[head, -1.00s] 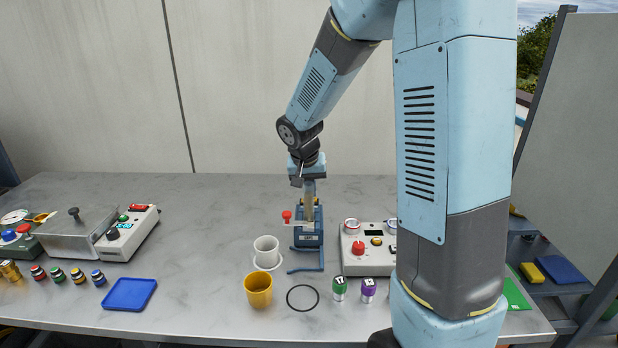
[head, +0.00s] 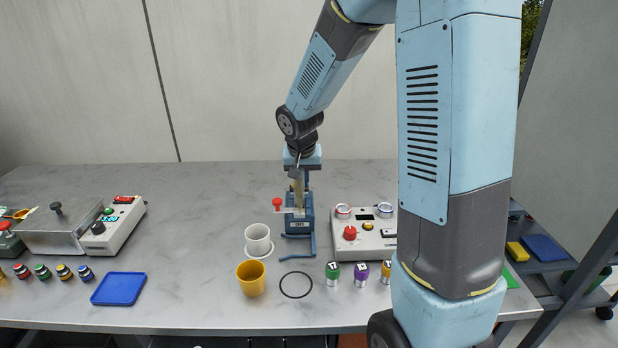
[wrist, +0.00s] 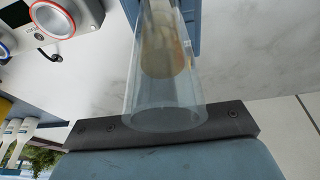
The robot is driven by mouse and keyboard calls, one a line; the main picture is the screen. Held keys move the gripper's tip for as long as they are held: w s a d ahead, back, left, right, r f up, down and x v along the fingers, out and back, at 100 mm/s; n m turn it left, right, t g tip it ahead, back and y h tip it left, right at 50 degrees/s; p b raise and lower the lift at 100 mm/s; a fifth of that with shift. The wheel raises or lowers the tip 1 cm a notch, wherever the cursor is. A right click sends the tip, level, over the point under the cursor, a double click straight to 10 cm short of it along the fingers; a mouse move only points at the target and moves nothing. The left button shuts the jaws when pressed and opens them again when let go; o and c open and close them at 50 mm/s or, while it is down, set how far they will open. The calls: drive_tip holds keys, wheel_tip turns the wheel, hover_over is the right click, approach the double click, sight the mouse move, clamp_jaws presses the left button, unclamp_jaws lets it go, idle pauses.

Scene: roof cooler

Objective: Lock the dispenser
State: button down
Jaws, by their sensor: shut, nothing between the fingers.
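The dispenser (head: 300,223) is a blue upright device with a labelled front, an upright tube and wire-like feet. A lever with a red knob (head: 277,203) sticks out to its left, roughly level. In the wrist view its clear tube (wrist: 160,85) with amber contents runs toward the blue body (wrist: 188,14). My gripper (head: 295,174) is shut and empty, at the top of the tube. A dark bar of it (wrist: 95,135) shows in the wrist view. The fingertips are hard to make out, and I cannot tell whether they touch the tube.
A control box (head: 366,243) with a red knob stands close right of the dispenser. A white cup (head: 257,237) and a yellow cup (head: 250,283) stand front left, by a black ring (head: 295,298). A blue tray (head: 119,289) lies left. The back of the table is clear.

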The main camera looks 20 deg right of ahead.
drive_tip(key=shift+a, duration=0.1)
drive_tip(key=shift+w+a+r, duration=0.15)
drive_tip(key=shift+w+a, duration=0.1)
drive_tip(key=shift+a, duration=0.5)
drive_tip(key=shift+r, duration=0.6)
drive_tip(key=d+v, duration=0.1)
drive_tip(key=v, duration=1.1)
drive_tip(key=shift+r, duration=0.4)
drive_tip(key=shift+w+d, duration=0.15)
drive_tip(key=s+d+r+n+t, duration=0.1)
drive_tip(key=s+d+r, duration=0.1)
drive_tip(key=s, duration=1)
drive_tip(key=s+d+r+n+t+y, duration=0.1)
drive_tip(key=s+d+r+n, duration=0.1)
drive_tip(key=s, duration=1)
drive_tip(key=shift+s+d+r, duration=0.3)
drive_tip(key=shift+d+r, duration=0.3)
